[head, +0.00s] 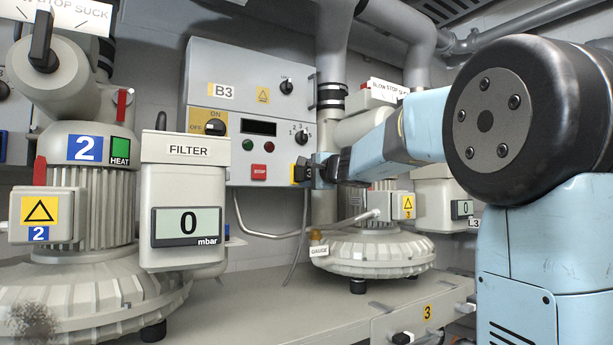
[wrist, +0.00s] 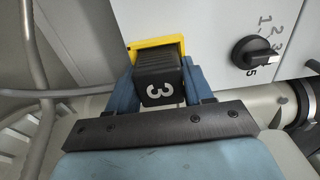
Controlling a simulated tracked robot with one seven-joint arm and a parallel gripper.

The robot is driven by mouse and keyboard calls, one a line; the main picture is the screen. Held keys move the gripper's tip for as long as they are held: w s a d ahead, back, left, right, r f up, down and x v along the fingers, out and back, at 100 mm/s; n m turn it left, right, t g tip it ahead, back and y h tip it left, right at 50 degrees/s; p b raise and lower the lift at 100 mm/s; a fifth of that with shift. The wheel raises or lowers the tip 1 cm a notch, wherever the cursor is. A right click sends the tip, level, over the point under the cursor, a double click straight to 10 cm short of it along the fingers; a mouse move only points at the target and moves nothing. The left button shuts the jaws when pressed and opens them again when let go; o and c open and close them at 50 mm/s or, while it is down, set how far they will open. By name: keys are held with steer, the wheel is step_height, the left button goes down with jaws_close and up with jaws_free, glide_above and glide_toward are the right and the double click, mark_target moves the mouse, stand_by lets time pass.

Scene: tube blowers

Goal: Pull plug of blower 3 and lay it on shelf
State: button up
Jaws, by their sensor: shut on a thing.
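The plug of blower 3 is a black block marked 3 (wrist: 160,85) in the wrist view. Its far end sits at a yellow-framed socket (wrist: 141,47) on the grey control box and looks seated there. My gripper (head: 318,170) is shut on the plug, one blue finger on each side. In the head view the plug is small and partly hidden by my gripper; the yellow socket (head: 297,172) shows at the box's lower right. Blower 3 (head: 372,255) stands right of the box on the grey shelf (head: 290,312).
Control box B3 (head: 236,132) has several knobs and buttons close to my gripper. Blower 2 (head: 80,262) and its filter box (head: 186,195) stand at the left. A grey cable (head: 262,235) hangs below the box. Some shelf surface between the blowers is clear.

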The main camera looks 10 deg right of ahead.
mark_target(309, 173)
steer(key=shift+s, duration=0.1)
steer(key=shift+v, duration=3.05)
steer(key=shift+s, duration=0.1)
steer(key=v, duration=1.5)
steer(key=shift+s, duration=0.35)
steer(key=shift+d+r, duration=0.1)
stand_by(0.3)
steer(key=s+a, duration=0.4)
steer(key=a, duration=0.7)
steer(key=shift+a, duration=0.4)
stand_by(0.9)
